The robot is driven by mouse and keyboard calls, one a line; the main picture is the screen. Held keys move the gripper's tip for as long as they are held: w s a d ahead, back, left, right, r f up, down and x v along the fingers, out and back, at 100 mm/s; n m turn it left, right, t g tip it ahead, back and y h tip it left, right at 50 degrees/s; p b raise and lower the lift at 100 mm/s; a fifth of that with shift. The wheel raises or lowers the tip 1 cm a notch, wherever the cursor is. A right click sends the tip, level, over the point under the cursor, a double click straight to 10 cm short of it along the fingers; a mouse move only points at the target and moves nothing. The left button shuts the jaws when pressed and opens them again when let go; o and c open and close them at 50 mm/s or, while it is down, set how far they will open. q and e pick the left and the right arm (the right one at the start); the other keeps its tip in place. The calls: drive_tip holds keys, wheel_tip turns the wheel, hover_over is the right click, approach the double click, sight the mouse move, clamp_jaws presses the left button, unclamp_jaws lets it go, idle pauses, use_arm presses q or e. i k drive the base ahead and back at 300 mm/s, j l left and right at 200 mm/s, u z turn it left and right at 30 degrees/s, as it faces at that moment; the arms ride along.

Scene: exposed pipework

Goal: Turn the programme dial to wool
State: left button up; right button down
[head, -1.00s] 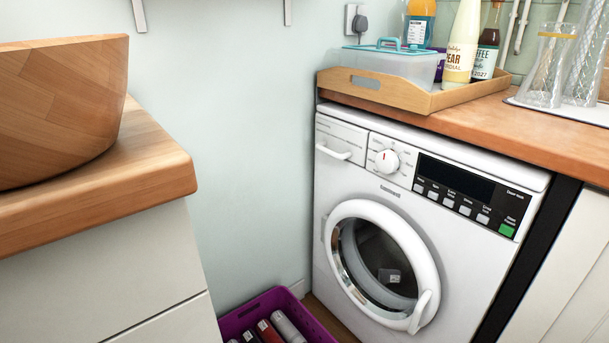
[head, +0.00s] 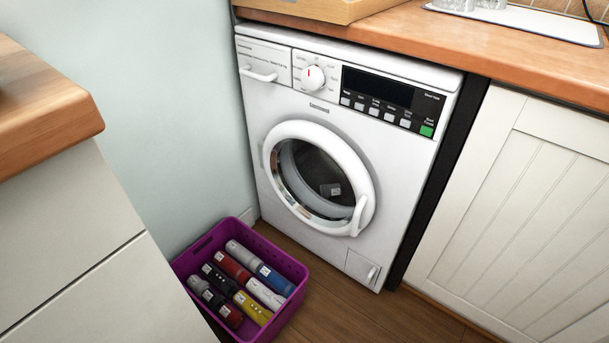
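The machine's round door (head: 366,170) looks shut, with a small pale object behind the glass. Neither of my grippers is in view.
A purple basket (head: 287,316) with several coloured cylindrical items stands on the floor left of the machine. A wooden-topped cabinet (head: 60,130) is at the near left. A wooden worktop (head: 440,42) covers the machine, and a white panelled cupboard (head: 520,190) stands right of it.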

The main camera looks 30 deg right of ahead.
sight(313, 77)
drive_tip(key=z, duration=1.25)
